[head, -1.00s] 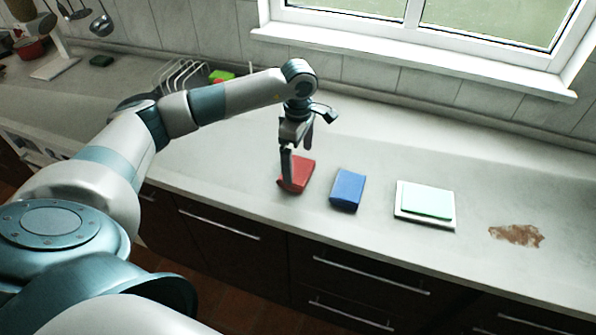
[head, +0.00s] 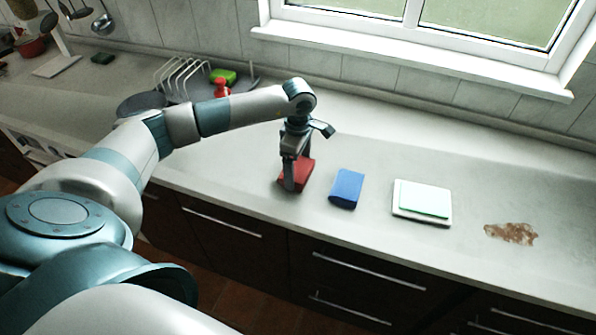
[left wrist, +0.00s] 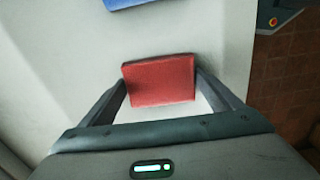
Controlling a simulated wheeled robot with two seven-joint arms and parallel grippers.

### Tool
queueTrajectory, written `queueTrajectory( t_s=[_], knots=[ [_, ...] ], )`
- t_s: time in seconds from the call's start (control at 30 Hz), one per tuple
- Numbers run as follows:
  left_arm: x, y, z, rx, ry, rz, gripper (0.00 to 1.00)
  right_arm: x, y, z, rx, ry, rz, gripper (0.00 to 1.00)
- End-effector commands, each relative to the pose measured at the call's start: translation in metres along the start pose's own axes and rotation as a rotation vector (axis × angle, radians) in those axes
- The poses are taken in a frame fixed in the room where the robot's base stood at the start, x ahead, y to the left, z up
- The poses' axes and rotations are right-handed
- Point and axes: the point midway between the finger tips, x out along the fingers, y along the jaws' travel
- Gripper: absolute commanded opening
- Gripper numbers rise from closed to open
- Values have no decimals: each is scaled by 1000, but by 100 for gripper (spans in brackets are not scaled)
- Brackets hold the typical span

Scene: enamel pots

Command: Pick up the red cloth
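The red cloth (head: 301,178) is a thick, flat red block lying on the counter, partly hidden by a finger of my left gripper (head: 298,170) in the head view. In the left wrist view the red cloth (left wrist: 160,80) lies between the two fingers of my left gripper (left wrist: 161,84), one at each side edge. The fingers are wide apart and very close to the cloth's edges; firm contact cannot be made out. The cloth looks still flat on the counter. My right gripper is in neither view.
A blue block-like cloth (head: 347,188) lies just right of the red one. Further right are a white tray (head: 399,209) with a mint-green piece (head: 425,198) and a brown stain (head: 511,233). A wire rack (head: 184,76) with green (head: 222,76) and red items stands behind my arm.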

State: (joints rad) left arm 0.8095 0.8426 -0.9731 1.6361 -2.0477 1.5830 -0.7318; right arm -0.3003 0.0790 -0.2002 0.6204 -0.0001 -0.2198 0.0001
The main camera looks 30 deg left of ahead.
Motion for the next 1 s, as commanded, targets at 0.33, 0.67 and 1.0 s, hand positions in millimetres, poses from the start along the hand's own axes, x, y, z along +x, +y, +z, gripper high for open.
queueTrajectory(
  t_s=[0.33,0.67,1.0],
  knots=[
    [0,0,0,0,0,1,63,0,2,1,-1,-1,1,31],
    [-20,1,0,0,-1,5,63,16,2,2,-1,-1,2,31],
    [-63,-17,40,6,-3,5,63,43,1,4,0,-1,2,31]
  ],
)
